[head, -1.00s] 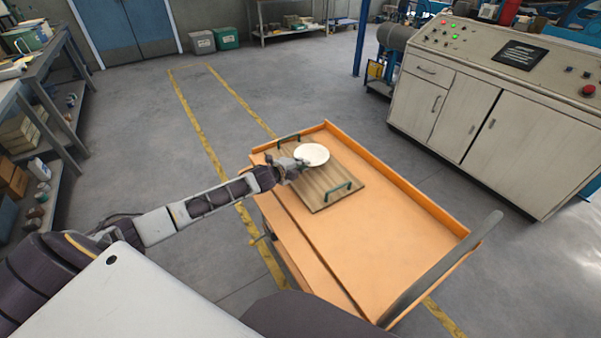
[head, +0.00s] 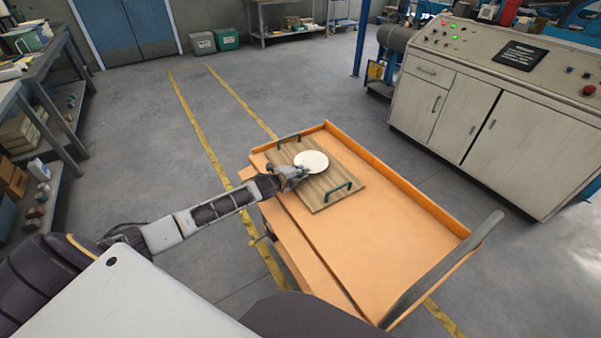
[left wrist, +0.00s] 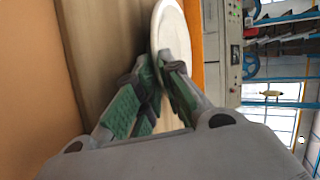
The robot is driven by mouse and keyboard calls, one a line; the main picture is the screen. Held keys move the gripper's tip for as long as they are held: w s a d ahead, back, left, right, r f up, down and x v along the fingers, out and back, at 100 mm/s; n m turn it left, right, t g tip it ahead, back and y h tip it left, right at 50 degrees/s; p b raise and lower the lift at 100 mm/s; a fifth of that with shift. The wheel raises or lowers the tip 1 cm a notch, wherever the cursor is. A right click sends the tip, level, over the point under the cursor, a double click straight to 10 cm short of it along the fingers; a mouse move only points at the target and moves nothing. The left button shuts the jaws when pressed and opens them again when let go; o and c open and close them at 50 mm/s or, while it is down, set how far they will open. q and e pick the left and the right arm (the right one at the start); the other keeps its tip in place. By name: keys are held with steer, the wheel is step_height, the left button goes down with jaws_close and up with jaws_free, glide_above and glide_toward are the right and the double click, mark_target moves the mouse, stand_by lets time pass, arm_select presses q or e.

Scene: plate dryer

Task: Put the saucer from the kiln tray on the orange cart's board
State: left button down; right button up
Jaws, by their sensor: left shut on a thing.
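The white saucer (head: 312,162) is at the wooden board (head: 325,193) on the orange cart (head: 385,240). My left gripper (head: 301,170) is shut on the saucer's near left rim. In the left wrist view the saucer (left wrist: 172,32) shows edge-on between the green-padded fingers (left wrist: 152,88), with the board (left wrist: 105,40) close beside it. The saucer looks nearly flat and low over the board; whether it touches the board is hard to tell. My right gripper is not in view.
The cart has a raised rim (head: 400,190) and a grey push bar (head: 445,268). Its top right of the board is clear. A control cabinet (head: 480,120) stands behind to the right.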

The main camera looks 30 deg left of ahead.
arm_select(q)
steer(key=c, duration=1.6)
jaws_free()
steer(key=shift+f, duration=0.1)
steer(key=shift+o, duration=0.2)
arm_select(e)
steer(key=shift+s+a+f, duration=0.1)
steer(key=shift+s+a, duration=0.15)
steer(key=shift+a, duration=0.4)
